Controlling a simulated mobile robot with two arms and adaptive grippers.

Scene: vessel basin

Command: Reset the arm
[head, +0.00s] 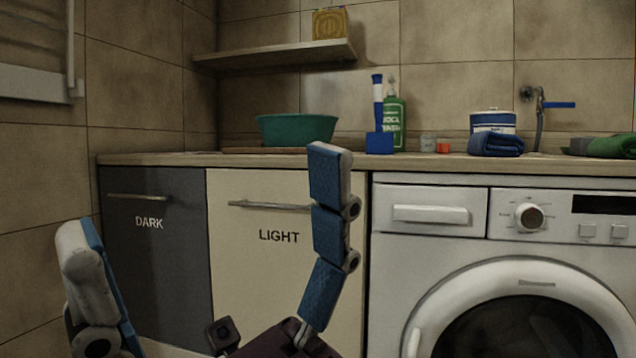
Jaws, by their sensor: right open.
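My right gripper (203,195) is large in the lower left and middle of the head view, close to the camera. Its fingers have blue pads and pale backs. One finger stands at the far left and the other stands upright near the middle, spread wide apart. Nothing is between them. The gripper is in front of the cabinet doors and overlaps the countertop edge only in the picture. My left gripper is not in view.
A dark cabinet marked DARK (158,260), a cream cabinet marked LIGHT (255,280) and a washing machine (440,260) stand under the countertop (220,159). On it are a green basin (296,129), a green bottle (396,122), a blue brush (378,90) and a folded blue cloth (496,145).

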